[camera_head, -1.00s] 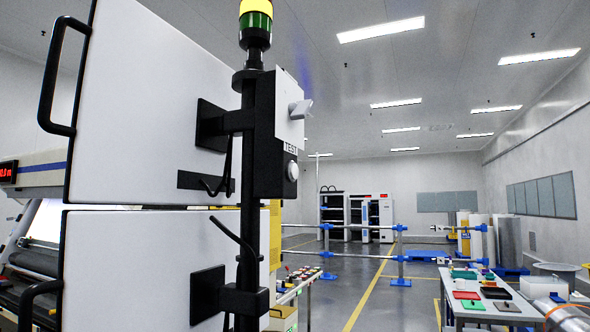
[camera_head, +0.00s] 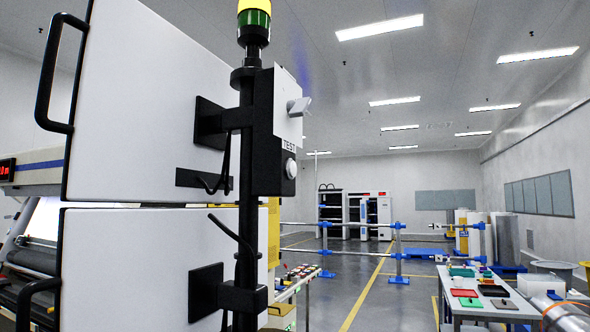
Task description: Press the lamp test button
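The lamp test button (camera_head: 290,169) is a round pale button on the side of a black box (camera_head: 268,165), under a white label reading TEST (camera_head: 289,145). The box is fixed to a black vertical post. A grey knob (camera_head: 299,106) sits above it on a light plate. A stack lamp (camera_head: 254,22) with yellow and green sections tops the post. Nothing is seen touching the button. Neither of my grippers shows in the head view.
White cabinet doors with black handles (camera_head: 52,75) fill the left. A table (camera_head: 482,296) with coloured trays stands at the lower right, near a metallic cylinder at the corner. Blue-footed rails (camera_head: 399,257) cross the floor behind. Open floor (camera_head: 350,285) lies between.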

